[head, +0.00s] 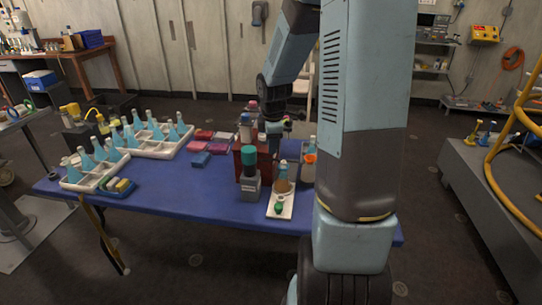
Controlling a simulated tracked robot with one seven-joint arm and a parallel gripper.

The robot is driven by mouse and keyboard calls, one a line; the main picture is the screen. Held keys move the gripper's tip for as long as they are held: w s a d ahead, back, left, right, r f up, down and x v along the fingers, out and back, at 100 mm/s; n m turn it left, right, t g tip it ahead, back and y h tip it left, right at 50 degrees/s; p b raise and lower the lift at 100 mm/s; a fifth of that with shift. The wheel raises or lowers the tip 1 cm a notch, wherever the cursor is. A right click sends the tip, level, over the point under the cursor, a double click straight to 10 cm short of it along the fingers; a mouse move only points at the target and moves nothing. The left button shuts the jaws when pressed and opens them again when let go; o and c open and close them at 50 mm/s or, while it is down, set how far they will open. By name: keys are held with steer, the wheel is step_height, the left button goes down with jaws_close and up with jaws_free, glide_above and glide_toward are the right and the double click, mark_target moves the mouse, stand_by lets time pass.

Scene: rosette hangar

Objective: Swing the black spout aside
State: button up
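My arm reaches down over the blue table (160,200), and my gripper (273,128) is at its end, small and dark, among the bottles. Its fingers are too small and too crowded to show whether they are open or shut. A red rack (265,166) with bottles stands just below it. In front of the rack is a grey bottle with a teal cap (249,158). To its right, a flask with brown liquid (281,186) stands on a white device (284,209) with a green knob. I cannot make out the black spout for certain.
Trays with several blue flasks (108,172) are at the left of the table. Pink and blue packs (201,160) lie mid-table. My upright arm link hides the table's right part. A grey bench with a yellow rail (497,150) stands at right. The table's front middle is clear.

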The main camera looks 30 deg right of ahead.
mark_target(271, 160)
steer(key=shift+w+d+f, duration=0.1)
steer(key=shift+w+f, duration=0.1)
steer(key=shift+f, duration=0.8)
steer(key=shift+w+d+f, duration=0.1)
steer(key=shift+w+f, duration=0.05)
steer(key=shift+f, duration=0.8)
steer(key=shift+w+f, duration=0.2)
steer(key=shift+f, duration=0.8)
jaws_close()
